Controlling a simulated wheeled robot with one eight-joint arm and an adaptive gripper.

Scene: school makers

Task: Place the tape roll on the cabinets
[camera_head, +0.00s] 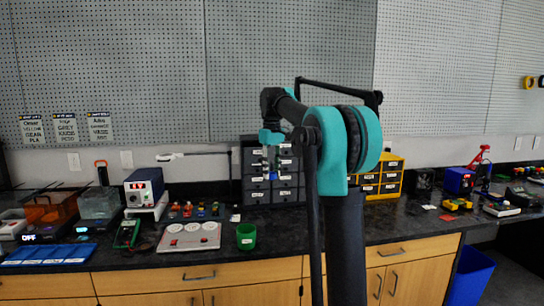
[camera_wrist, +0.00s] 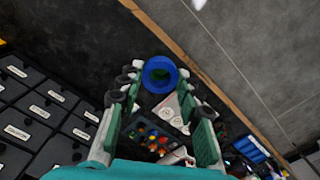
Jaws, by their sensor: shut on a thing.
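My gripper (camera_wrist: 158,77) is shut on the blue tape roll (camera_wrist: 160,61), a ring held between the fingertips in the wrist view. A green object shows through its hole. In the head view my gripper (camera_head: 271,160) points down in front of the dark drawer cabinet (camera_head: 288,192), and only a bit of blue shows at the fingers. The dark cabinet's labelled drawers (camera_wrist: 40,110) fill the left of the wrist view. A yellow-framed drawer cabinet (camera_head: 391,178) stands to its right, partly hidden by my arm. I cannot tell the exact gap between roll and cabinet.
The dark counter (camera_head: 330,225) holds a green cup (camera_head: 246,236), a white panel with round dials (camera_head: 188,237), a power supply (camera_head: 144,186) and small colored parts (camera_head: 195,209). Red and yellow tools (camera_head: 456,204) lie at right. A pegboard wall (camera_head: 290,50) stands behind.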

